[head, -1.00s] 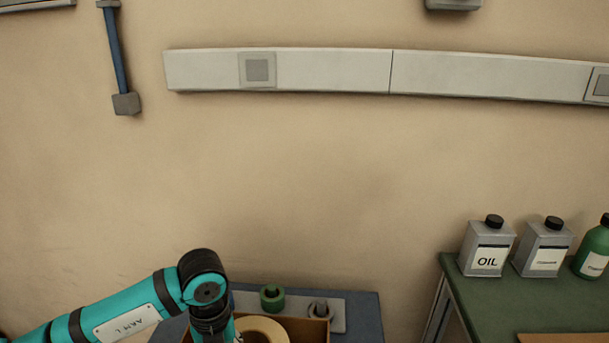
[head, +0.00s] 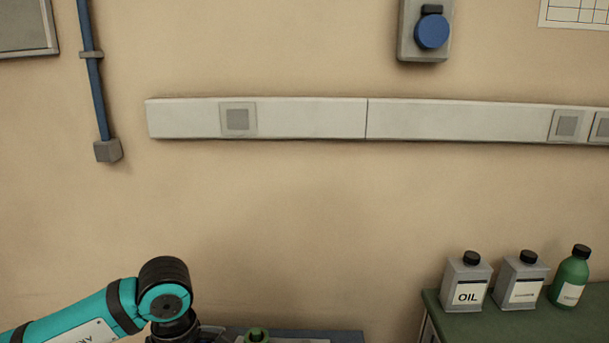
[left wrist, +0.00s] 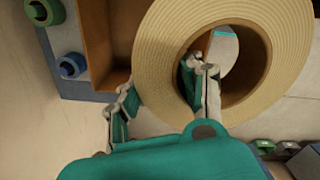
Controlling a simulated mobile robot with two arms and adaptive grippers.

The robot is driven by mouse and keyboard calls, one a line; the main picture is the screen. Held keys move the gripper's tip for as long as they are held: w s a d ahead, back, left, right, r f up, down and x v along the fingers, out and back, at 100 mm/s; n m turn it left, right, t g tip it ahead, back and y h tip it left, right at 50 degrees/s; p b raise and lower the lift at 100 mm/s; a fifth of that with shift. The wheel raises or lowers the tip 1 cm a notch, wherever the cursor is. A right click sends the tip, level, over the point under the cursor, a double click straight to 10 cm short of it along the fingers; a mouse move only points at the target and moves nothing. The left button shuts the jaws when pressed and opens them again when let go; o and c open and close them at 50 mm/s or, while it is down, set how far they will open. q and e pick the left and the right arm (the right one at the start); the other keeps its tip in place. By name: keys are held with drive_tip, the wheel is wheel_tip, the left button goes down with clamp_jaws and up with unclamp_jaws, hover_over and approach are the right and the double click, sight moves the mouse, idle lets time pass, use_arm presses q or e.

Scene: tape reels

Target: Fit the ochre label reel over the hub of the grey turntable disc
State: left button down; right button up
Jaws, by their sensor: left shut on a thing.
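The ochre label reel (left wrist: 165,55), pale yellow with fine rings and a brown core, fills much of the left wrist view. My left gripper (left wrist: 165,92) is shut on its ring wall, with one finger inside the hole and the other outside the rim. The reel is close to the camera and hides much of what lies behind. Through its hole a pale grey surface shows, too little to name. I cannot make out the grey turntable disc. In the head view my left gripper and the reel are below the frame. My right gripper is in neither view.
A brown open box (left wrist: 95,40) lies behind the reel, with a green reel (left wrist: 45,12) and a blue reel (left wrist: 70,65) beside it. Another green reel (head: 257,335) stands on the blue table (head: 335,335). A green bench (head: 510,315) at right holds bottles.

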use_arm(q)
drive_tip(key=m, duration=0.2)
drive_tip(key=r+m, duration=0.1)
drive_tip(key=m, duration=0.1)
drive_tip(key=shift+s+r+m, duration=0.2)
drive_tip(key=shift+m, duration=0.1)
drive_tip(key=m, duration=0.2)
drive_tip(key=r+m, duration=0.1)
drive_tip(key=m, duration=0.3)
drive_tip(key=shift+s+a+r+m+p, duration=0.2)
drive_tip(key=shift+s+m+p, duration=0.15)
drive_tip(key=shift+s+m, duration=0.05)
drive_tip(key=m, duration=0.2)
drive_tip(key=r+m, duration=0.1)
drive_tip(key=m, duration=0.3)
drive_tip(key=shift+s+a+r, duration=0.1)
drive_tip(key=shift+s+r, duration=0.05)
drive_tip(key=shift+s, duration=0.25)
drive_tip(key=m, duration=0.4)
drive_tip(key=shift+s+r+m+p, duration=0.25)
drive_tip(key=shift+r+m+p, duration=0.05)
drive_tip(key=shift+r, duration=0.05)
